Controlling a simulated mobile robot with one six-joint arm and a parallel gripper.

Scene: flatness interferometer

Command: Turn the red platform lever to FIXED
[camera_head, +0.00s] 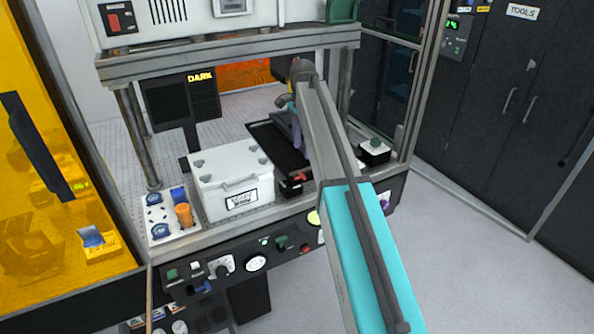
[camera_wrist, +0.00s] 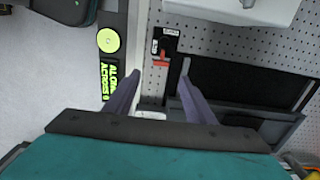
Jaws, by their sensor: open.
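The red lever (camera_head: 299,177) sits at the front end of the black platform (camera_head: 262,133), just left of my arm. In the wrist view the small red lever (camera_wrist: 155,47) shows on a black mount with small labels, beyond my fingertips. My gripper (camera_wrist: 159,78) has its two purple fingers apart with nothing between them. It is apart from the lever in that picture; the height gap is hard to judge. In the head view my arm hides most of the gripper, with a purple finger (camera_head: 295,128) showing above the platform. The lever's label text is too small to read.
A white lidded box (camera_head: 230,185) stands left of the platform, with a white tray holding an orange cylinder (camera_head: 184,215) beside it. A control panel (camera_head: 235,262) with knobs runs below the front edge. A metal frame (camera_head: 225,62) spans above. Perforated table shows around the platform.

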